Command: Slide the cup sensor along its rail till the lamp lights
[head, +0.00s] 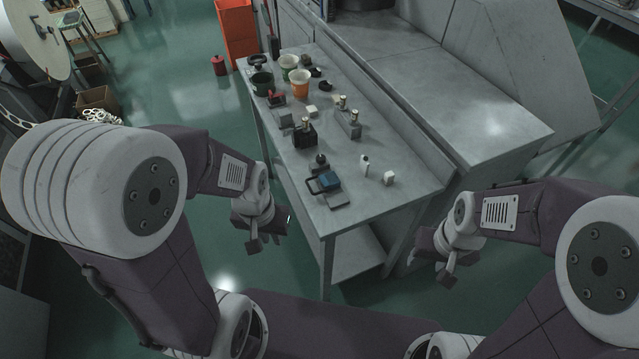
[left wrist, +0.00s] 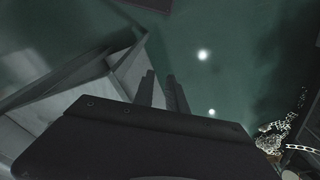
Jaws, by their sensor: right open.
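No part is clearly recognisable as the cup sensor, its rail or a lit lamp; the pieces on the bench (head: 400,190) are small. A black block with a tan top (head: 305,137) and a grey block with tan-topped posts (head: 349,122) stand mid-bench. My right gripper (head: 445,275) is open and empty, right of the bench's front corner, touching nothing.
Green-and-white (head: 289,66), orange (head: 299,84) and dark cups (head: 261,83) stand at the bench's far end. A white bottle (head: 364,166) and white cube (head: 389,178) stand near the front. A grey metal machine (head: 480,120) borders the right side.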

